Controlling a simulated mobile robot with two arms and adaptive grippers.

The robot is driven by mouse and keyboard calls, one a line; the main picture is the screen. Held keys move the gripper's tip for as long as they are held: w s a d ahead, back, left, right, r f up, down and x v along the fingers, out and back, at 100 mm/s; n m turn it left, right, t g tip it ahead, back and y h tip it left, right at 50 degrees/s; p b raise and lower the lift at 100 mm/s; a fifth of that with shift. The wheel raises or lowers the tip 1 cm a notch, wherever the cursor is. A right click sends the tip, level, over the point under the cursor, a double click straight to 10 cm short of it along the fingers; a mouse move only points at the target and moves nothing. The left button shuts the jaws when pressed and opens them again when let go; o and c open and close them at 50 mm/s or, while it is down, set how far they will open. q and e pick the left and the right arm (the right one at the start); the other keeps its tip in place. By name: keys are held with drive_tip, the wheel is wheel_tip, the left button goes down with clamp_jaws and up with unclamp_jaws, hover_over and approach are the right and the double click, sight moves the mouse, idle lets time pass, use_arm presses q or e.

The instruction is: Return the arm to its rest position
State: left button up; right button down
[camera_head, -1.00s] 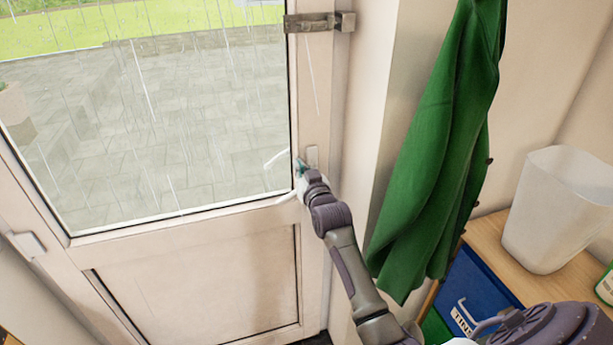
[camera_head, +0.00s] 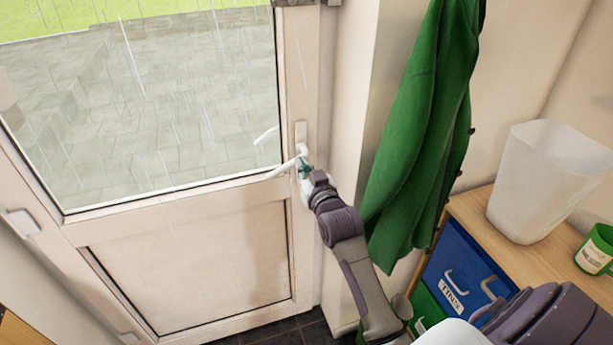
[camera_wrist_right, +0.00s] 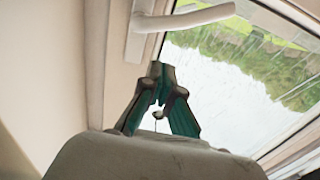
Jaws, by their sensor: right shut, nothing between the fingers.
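My right gripper (camera_head: 305,164) is shut and empty, its teal fingers together just beside the white door handle (camera_head: 284,169). The right wrist view shows the closed fingertips (camera_wrist_right: 158,70) a little below the handle (camera_wrist_right: 184,19), with a gap in the picture. I cannot tell from the head view whether they touch it. My right arm reaches up from the lower right to the door. The white door (camera_head: 190,265) with its large glass pane looks shut. My left gripper is not in view.
A green coat (camera_head: 420,150) hangs on the wall right of my arm. Dark floor tiles (camera_head: 285,335) show at the bottom.

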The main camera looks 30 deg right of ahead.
drive_tip(key=s+a+f+n+g+y, duration=0.1)
drive_tip(key=s+a+f+g, duration=0.35)
drive_tip(key=f, duration=0.95)
drive_tip(key=s+a+f+n+g+y+b, duration=0.15)
drive_tip(key=s+f, duration=0.55)
drive_tip(key=f, duration=0.7)
drive_tip(key=s+a+f+g+y, duration=0.1)
drive_tip(key=s+a+f+g, duration=0.3)
drive_tip(key=f, duration=1)
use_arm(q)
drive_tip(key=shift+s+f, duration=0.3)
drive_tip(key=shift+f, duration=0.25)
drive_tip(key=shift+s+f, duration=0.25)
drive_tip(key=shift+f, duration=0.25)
use_arm(e)
drive_tip(key=s+f+g, duration=0.2)
drive_tip(key=s+f, duration=0.4)
drive_tip(key=s, duration=0.6)
drive_tip(key=s+a+f+n+g, duration=0.1)
drive_tip(key=s+f+g, duration=0.1)
drive_tip(key=s+f, duration=0.5)
drive_tip(key=s+f+n+g, duration=0.1)
drive_tip(key=s+f, duration=0.5)
drive_tip(key=s, duration=1.2)
drive_tip(key=shift+s+a+f+g, duration=0.3)
drive_tip(key=shift+s+f+g, duration=0.05)
drive_tip(key=shift+g, duration=0.45)
